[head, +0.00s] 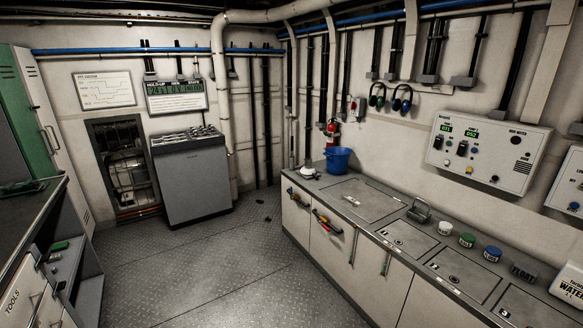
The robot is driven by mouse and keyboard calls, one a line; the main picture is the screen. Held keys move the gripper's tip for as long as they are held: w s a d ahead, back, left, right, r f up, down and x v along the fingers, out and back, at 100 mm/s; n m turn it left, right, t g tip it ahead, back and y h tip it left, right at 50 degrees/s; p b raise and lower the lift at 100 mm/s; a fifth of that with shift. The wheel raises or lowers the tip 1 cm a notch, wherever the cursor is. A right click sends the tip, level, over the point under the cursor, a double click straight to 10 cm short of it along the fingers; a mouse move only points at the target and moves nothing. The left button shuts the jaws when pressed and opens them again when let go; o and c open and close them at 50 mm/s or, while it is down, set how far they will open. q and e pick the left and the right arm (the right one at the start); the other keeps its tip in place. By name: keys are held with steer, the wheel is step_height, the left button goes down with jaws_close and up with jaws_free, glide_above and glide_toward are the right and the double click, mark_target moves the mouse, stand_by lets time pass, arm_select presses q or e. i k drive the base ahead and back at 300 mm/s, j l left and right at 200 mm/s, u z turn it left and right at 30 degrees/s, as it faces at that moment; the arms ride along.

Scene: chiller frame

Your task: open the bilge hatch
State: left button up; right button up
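No panel carries a readable bilge label, so I cannot tell which one is the bilge hatch. Along the right-hand counter, a flat closed panel (362,199) lies flush in the top. Nearer, a second closed panel (408,236) and a third closed panel (463,273) each show small dark round fittings. The diamond-plate floor (200,265) has seams and two small dark marks (268,218) near the counter. Neither of my grippers is in view.
On the counter are a blue bucket (338,160), a grey handled object (419,211), white, green and blue lidded cans (467,240), a FLOAT item (522,272) and a WATER box (569,285). A grey cabinet (192,180) stands at the back. The middle floor is clear.

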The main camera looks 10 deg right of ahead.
mark_target(369, 204)
steer(key=i+j+z, duration=0.2)
steer(key=i+z, duration=0.2)
steer(key=i+j+z, duration=0.25)
steer(key=z, duration=0.2)
steer(key=i+j+z, duration=0.25)
steer(key=j+z, duration=0.15)
steer(key=j, duration=0.15)
steer(key=i+j+z, duration=0.2)
steer(key=j+z, duration=0.25)
steer(key=i+j+z, duration=0.15)
steer(key=j, duration=0.2)
steer(key=j+z, duration=0.15)
steer(key=j, duration=0.2)
